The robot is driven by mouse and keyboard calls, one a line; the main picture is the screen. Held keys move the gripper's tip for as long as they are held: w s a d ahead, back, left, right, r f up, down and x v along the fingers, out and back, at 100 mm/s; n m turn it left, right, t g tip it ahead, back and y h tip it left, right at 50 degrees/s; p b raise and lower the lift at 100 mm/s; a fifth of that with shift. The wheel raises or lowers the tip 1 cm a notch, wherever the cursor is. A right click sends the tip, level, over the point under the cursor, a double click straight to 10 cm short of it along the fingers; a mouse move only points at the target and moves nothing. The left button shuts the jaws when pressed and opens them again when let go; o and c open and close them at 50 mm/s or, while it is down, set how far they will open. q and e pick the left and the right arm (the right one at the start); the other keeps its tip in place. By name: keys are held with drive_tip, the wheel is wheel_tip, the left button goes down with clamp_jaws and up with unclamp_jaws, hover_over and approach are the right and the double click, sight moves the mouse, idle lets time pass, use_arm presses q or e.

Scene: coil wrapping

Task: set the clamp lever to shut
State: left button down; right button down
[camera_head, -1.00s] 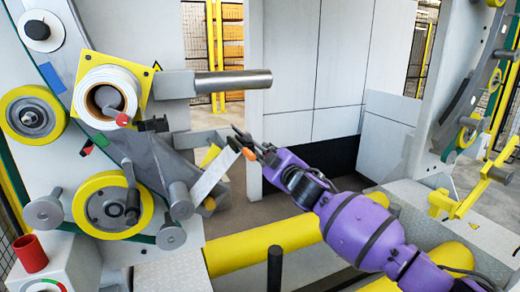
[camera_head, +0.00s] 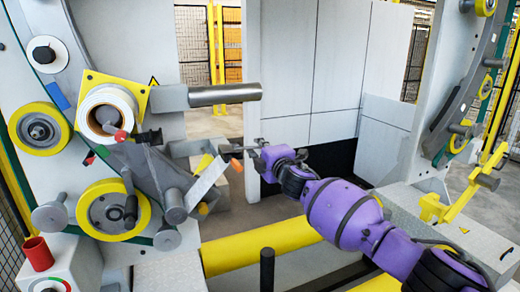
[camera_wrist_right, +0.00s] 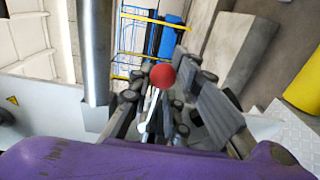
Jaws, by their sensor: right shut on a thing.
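The clamp lever shows by its orange-red knob (camera_head: 237,165), right of the slanted pale plate on the left machine. In the right wrist view the knob is a red ball (camera_wrist_right: 162,76) with a thin white rod (camera_wrist_right: 147,115) below it. My right gripper (camera_head: 250,148) comes in from the right and points left at the lever. It is shut on the lever, with its dark fingers around the rod and the ball just past them. The fingers hide part of the rod. My left gripper is in neither view.
A tape roll (camera_head: 107,108) and yellow pulleys (camera_head: 113,211) are on the left machine. A grey horizontal bar (camera_head: 225,94) sticks out above my gripper. A yellow roller (camera_head: 262,246) lies below. The gap toward the grey wall panels is open.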

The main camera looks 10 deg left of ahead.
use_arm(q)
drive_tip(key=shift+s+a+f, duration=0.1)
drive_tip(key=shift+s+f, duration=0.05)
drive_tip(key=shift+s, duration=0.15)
use_arm(e)
drive_tip(key=c, duration=1.8)
unclamp_jaws()
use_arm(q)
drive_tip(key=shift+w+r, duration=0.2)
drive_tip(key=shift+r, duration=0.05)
use_arm(e)
drive_tip(key=shift+r, duration=0.1)
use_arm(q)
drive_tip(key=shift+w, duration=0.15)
use_arm(e)
drive_tip(key=shift+s, duration=0.1)
drive_tip(key=v, duration=1.2)
drive_tip(key=shift+d, duration=0.1)
